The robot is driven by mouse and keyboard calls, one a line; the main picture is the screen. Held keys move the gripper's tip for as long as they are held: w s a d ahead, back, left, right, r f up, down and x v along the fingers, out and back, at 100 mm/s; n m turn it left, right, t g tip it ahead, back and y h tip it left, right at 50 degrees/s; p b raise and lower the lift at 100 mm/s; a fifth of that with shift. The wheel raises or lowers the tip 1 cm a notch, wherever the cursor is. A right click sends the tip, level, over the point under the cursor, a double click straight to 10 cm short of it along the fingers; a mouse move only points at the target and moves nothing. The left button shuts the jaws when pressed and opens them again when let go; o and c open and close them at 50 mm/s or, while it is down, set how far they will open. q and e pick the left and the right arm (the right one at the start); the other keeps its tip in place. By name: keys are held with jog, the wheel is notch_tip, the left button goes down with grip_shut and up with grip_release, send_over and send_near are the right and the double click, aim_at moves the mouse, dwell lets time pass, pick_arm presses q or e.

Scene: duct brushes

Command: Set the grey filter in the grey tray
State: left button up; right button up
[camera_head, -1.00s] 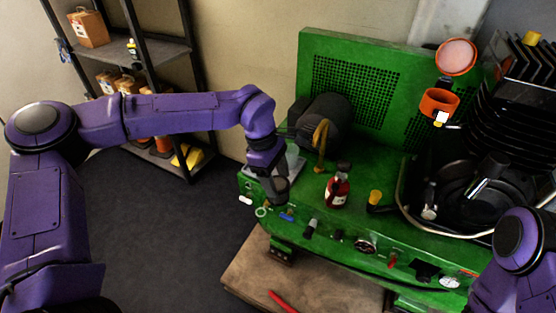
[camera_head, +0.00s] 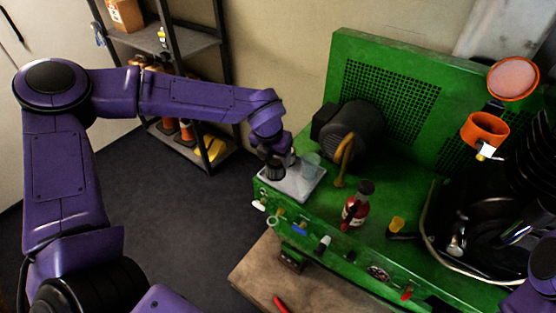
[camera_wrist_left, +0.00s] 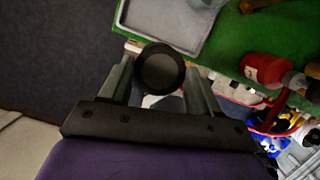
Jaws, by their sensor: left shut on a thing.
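The grey filter (camera_head: 274,172) is a short dark cylinder. My left gripper (camera_head: 268,150) is shut on it; in the left wrist view the filter's round dark end (camera_wrist_left: 160,72) shows between the two fingers. The grey tray (camera_head: 306,186) is flat and shallow and lies on the left end of the green machine. In the head view the filter overlaps the tray's left part; its height above it I cannot tell. In the left wrist view the tray (camera_wrist_left: 190,45) is just beyond the filter. My right gripper is out of view.
A clear glass-like vessel (camera_head: 311,166) stands at the tray's back. A dark motor (camera_head: 350,130), a yellow-brown hook (camera_head: 343,160) and a red bottle (camera_head: 356,205) stand to the right. A wooden table (camera_head: 255,270) is below; open floor lies left.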

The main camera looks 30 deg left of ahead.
pick_arm(q)
jog(key=w+a+f, duration=0.1)
jog(key=w+f, duration=0.1)
jog(key=f, duration=0.1)
jog(key=w+a+f+p, duration=0.1)
jog(key=w+f, duration=0.1)
jog(key=f, duration=0.1)
jog(key=w+a+f+p, duration=0.1)
jog(key=w+a+f, duration=0.1)
jog(key=f, duration=0.2)
jog(key=shift+w, duration=0.35)
jog(key=shift+f, duration=0.35)
jog(key=o, duration=1.1)
jog(key=shift+c, duration=0.2)
jog(key=shift+r+p, duration=0.3)
jog(key=shift+r, duration=0.35)
jog(key=b+v, duration=0.2)
jog(key=v, duration=0.9)
jog(key=s+f+m+y, duration=0.5)
jog(key=s+f+m, duration=0.85)
jog(key=f, duration=0.45)
jog(key=s+f+m+h, duration=0.1)
jog(key=s+f+m, duration=0.2)
jog(key=s+m, duration=0.5)
jog(key=s+f+m, duration=0.4)
jog(key=s+m, duration=0.4)
jog(key=s, duration=0.4)
jog(key=shift+s+m+h, duration=0.35)
jog(key=shift+s+h, duration=0.05)
